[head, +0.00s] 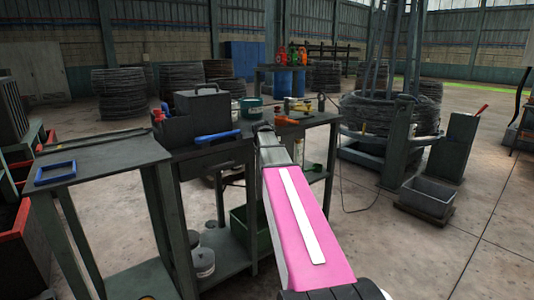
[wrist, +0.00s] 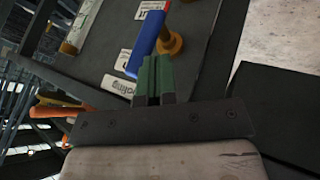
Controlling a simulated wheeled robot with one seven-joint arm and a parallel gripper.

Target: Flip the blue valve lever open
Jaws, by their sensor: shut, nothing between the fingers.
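The blue valve lever (head: 217,136) is on the front of a dark box (head: 195,118) on the workbench, lying nearly level in the head view. In the wrist view the blue lever (wrist: 146,44) runs slantwise beside a brass-coloured round knob (wrist: 172,44) on a dark panel with white labels. My gripper (wrist: 153,62) shows green fingers, shut and empty, with the tips close to the lever's lower end. I cannot tell whether they touch it. In the head view my pink arm reaches to the bench, with the gripper end right of the lever.
A side table (head: 110,150) with a blue frame (head: 55,172) stands at left. Orange-handled items (wrist: 55,110) lie close left of my gripper in the wrist view. A green bin (head: 240,222) is under the bench. Open floor (head: 440,260) lies to the right.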

